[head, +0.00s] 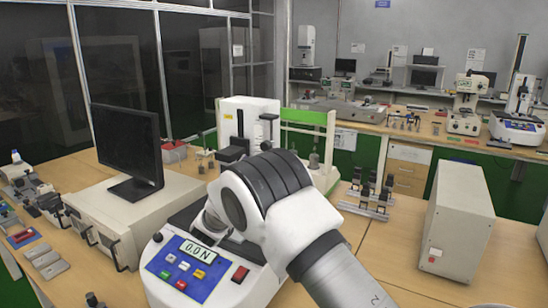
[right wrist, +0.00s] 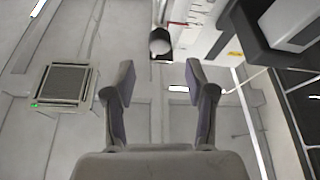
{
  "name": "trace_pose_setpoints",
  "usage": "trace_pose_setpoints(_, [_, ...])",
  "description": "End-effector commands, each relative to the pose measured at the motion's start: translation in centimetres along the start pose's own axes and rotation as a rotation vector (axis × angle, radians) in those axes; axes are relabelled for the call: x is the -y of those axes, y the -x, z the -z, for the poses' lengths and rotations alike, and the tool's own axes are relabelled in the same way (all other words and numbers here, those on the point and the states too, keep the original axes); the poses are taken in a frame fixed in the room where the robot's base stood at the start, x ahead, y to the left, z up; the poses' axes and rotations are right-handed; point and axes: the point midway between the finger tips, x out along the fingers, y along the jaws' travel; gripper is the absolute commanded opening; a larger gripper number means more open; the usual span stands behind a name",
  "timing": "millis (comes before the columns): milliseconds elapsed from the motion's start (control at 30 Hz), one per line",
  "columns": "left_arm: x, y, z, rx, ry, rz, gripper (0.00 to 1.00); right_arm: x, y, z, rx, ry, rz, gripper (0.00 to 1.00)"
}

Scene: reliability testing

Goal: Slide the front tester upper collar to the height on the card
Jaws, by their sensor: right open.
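The front tester (head: 165,285) stands on the near bench, with a blue panel (head: 190,270) and a display reading 0.0 N. My right arm crosses in front of it and hides its middle. A white upright housing (head: 247,107) with black fittings (head: 234,152) rises behind the arm; I cannot tell whether it belongs to this tester. The upper collar cannot be made out. My right gripper (right wrist: 158,82) is open and empty in the right wrist view, its fingers seen against the ceiling. A short round-ended cylinder (right wrist: 160,41) lies beyond the fingertips. No height card is readable. My left gripper is out of view.
A black monitor (head: 128,145) on a beige box is left of the tester. A green-topped frame (head: 305,118) and a row of small black-topped fixtures (head: 370,198) stand behind. A tall beige box (head: 458,225) stands right. Bare wood shows between the fixtures and this box.

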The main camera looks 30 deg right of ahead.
Motion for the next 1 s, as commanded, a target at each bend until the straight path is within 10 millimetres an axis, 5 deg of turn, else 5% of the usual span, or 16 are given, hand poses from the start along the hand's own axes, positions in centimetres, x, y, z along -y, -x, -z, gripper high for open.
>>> trace_pose_setpoints(167, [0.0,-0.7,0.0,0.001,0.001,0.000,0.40,0.2,-0.3,-0.8,0.000,-0.001,0.000,0.56])
trace_pose_setpoints(533, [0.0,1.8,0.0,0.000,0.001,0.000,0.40,0.1,-6.8,-0.7,0.001,-0.001,-0.001,0.56])
trace_pose_setpoints(833, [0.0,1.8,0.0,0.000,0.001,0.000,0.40,0.2,-7.5,-0.8,0.000,-0.001,0.001,0.56])
trace_pose_setpoints(867, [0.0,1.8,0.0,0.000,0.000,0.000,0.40,0.2,-7.5,-0.8,0.000,-0.001,0.001,0.52])
trace_pose_setpoints(1000, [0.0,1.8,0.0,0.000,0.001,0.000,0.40,0.2,-7.5,-0.8,0.000,-0.001,0.001,0.03])
